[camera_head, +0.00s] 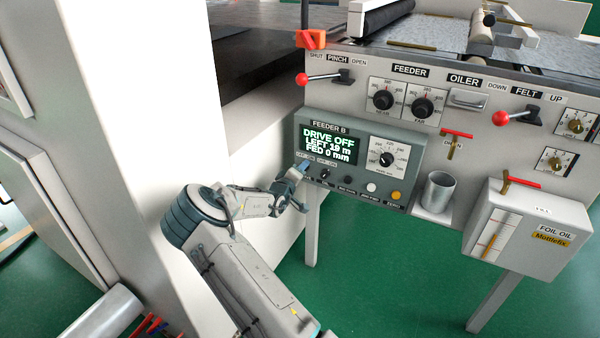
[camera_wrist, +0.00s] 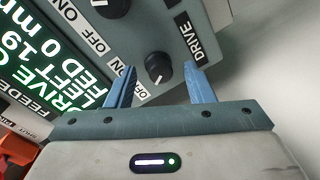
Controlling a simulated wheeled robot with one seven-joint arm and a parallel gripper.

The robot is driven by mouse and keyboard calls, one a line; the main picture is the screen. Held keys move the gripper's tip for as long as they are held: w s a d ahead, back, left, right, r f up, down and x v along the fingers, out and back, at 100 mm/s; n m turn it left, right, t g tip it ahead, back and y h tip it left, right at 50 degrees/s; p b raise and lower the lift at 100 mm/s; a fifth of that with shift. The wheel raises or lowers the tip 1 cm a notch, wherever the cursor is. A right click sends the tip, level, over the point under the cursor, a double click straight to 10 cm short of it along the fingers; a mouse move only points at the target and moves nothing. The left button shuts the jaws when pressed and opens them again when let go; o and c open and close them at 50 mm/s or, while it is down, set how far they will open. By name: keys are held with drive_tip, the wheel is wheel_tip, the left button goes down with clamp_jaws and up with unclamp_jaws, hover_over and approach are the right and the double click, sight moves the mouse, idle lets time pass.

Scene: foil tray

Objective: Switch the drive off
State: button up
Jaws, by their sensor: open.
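The FEEDER B control box (camera_head: 362,140) is on the front of the machine. Its screen (camera_head: 331,144) reads DRIVE OFF, LEFT 19 m, FED 0 mm. The black drive knob (camera_wrist: 158,67), with labels OFF, ON and DRIVE by it, shows in the wrist view between the two blue fingers of my gripper (camera_wrist: 162,88). The fingers are apart and I see no clear contact with the knob. In the head view my gripper (camera_head: 303,182) is at the lower left corner of the control box and partly covers the area by the knob.
Another black knob (camera_wrist: 101,3) lies near the drive knob. Red-ball levers (camera_head: 303,79) for pinch and felt (camera_head: 501,118) are above. A metal cup (camera_head: 438,192) and a foil oil box (camera_head: 527,236) are to the right. Green floor is open below.

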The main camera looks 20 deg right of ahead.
drive_tip(key=p+v, duration=0.1)
drive_tip(key=v, duration=1.2)
drive_tip(key=shift+s+a+p, duration=0.2)
drive_tip(key=shift+a+p, duration=0.1)
drive_tip(key=shift+p, duration=0.05)
drive_tip(key=shift+r, duration=0.1)
